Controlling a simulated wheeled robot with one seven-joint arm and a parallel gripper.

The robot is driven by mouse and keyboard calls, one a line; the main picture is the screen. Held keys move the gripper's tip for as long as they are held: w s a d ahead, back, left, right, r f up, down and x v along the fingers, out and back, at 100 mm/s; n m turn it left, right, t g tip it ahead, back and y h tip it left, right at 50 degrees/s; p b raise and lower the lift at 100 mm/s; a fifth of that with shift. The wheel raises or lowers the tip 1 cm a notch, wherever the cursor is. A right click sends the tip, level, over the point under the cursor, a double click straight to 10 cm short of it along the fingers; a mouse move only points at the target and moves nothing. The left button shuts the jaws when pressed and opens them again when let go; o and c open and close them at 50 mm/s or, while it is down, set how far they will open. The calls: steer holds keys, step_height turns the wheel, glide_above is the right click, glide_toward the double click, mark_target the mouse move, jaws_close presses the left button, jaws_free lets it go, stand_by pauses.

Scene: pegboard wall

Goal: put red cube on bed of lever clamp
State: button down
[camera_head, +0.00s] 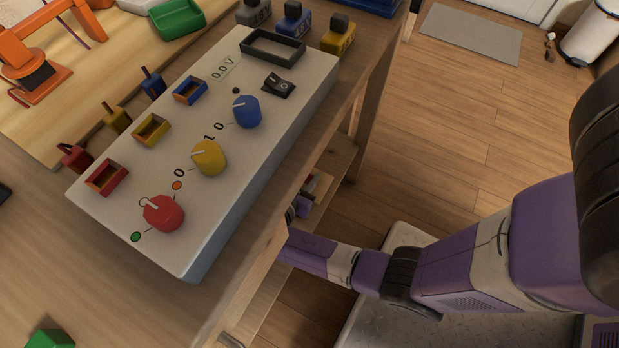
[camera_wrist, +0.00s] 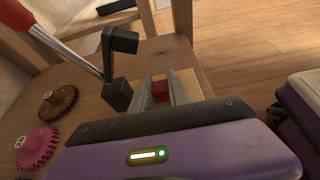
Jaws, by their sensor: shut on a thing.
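In the wrist view my gripper (camera_wrist: 163,84) is shut on the red cube (camera_wrist: 160,91), which shows between its two grey fingers. The lever clamp (camera_wrist: 118,92) stands just left of the fingers. It has a dark block, a dark arm above it and a long lever with a red handle (camera_wrist: 33,28). The clamp's bed is not clearly visible. I cannot tell whether the cube touches anything below. In the head view my arm reaches under the table edge, and the gripper is mostly hidden there.
A brown gear (camera_wrist: 59,101) and a pink gear (camera_wrist: 38,147) lie left of the clamp on a wooden surface. In the head view a white control box (camera_head: 215,185) with coloured knobs sits on the tabletop above my arm. Wooden table legs stand close by.

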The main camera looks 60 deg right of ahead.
steer(key=c, duration=1.3)
jaws_free()
steer(key=shift+a+r, duration=0.2)
steer(key=shift+a, duration=0.05)
steer(key=p+v, duration=0.4)
steer(key=v, duration=0.6)
steer(key=shift+a, duration=0.1)
steer(key=shift+a+r+p, duration=0.15)
steer(key=shift+a+p, duration=0.2)
steer(key=shift+a, duration=0.25)
